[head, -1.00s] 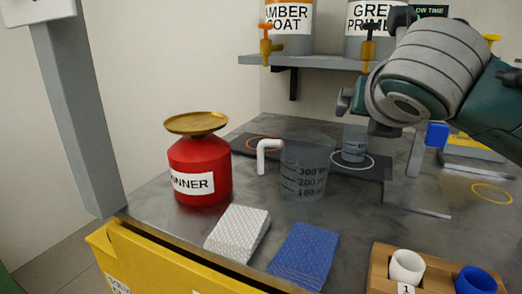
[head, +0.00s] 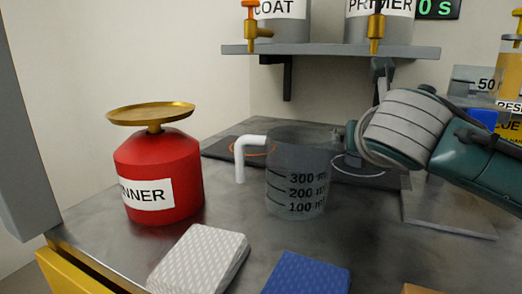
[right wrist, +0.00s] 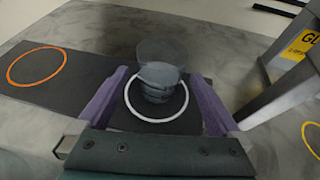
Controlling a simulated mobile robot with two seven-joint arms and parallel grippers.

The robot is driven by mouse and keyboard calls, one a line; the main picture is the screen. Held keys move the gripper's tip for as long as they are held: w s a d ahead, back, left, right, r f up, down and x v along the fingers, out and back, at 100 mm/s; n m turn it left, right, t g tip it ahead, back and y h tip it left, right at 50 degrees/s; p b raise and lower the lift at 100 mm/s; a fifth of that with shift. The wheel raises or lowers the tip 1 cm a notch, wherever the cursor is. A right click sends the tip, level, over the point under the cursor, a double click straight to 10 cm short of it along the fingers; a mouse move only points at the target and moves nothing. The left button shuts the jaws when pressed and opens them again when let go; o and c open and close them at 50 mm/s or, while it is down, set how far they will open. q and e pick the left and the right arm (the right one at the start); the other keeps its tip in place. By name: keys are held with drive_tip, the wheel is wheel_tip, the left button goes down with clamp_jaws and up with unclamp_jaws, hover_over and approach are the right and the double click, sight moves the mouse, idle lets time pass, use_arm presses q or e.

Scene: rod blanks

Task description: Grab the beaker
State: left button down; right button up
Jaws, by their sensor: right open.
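A small clear grey beaker (right wrist: 160,82) stands inside a white ring (right wrist: 128,98) on a dark mat in the right wrist view. My right gripper (right wrist: 160,88) is open, its two purple fingers on either side of the beaker; I cannot tell whether they touch it. In the head view my right gripper (head: 366,112) comes in from the right above the white ring (head: 358,170) and hides the small beaker. A larger clear grey jug (head: 297,192) with millilitre marks and a white handle stands nearer, to the left. My left gripper is not in view.
A red thinner can (head: 160,165) with a brass dish stands at left. A white pad (head: 200,258) and blue pad (head: 307,275) lie in front. A shelf (head: 330,50) with paint containers hangs behind. An orange ring (right wrist: 37,67) marks the mat's left part.

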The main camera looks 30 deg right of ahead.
drive_tip(key=b+x, duration=0.2)
drive_tip(key=x, duration=0.3)
drive_tip(key=shift+f, duration=0.15)
drive_tip(key=shift+w+d, duration=0.2)
drive_tip(key=shift+w, duration=0.05)
drive_tip(key=shift+c, duration=0.2)
drive_tip(key=c, duration=1.2)
drive_tip(key=shift+c, duration=0.4)
